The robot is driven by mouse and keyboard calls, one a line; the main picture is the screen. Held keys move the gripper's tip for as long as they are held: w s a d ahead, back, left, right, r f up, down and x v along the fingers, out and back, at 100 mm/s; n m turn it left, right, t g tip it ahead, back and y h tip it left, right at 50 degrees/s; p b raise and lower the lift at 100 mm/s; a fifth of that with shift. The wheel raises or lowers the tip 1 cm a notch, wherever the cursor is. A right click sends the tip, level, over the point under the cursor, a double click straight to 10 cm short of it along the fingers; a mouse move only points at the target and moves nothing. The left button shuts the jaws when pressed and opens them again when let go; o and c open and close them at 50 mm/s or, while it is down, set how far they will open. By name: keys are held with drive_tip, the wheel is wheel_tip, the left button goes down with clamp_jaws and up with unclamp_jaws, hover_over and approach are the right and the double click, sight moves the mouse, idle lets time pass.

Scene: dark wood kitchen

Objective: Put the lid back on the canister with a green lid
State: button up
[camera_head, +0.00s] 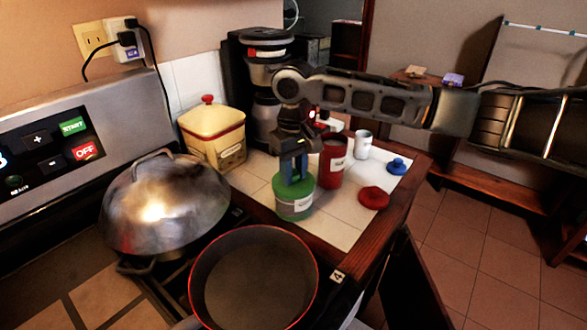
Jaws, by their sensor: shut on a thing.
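The canister with a green band (294,208) stands upright on the white tiled counter, with a pale label on its front. The green lid (305,184) is at its top; I cannot tell whether it sits flush. My gripper (294,176) points straight down over the middle of this lid and is shut on it. The fingers hide the lid's knob and part of its top. The arm reaches in from the right.
An open red canister (331,166) stands close behind and right. A white canister (362,144), a red lid (373,198) and a blue lid (397,166) are farther right. A yellow container (213,137), coffee maker (262,75), domed pot (165,205) and pan (253,280) surround the left and front.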

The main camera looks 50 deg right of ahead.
idle(0.4)
drive_tip(key=o, duration=1.6)
drive_tip(key=shift+r+p, duration=1.15)
drive_tip(key=shift+r, duration=2.35)
drive_tip(key=shift+c, duration=0.5)
clamp_jaws()
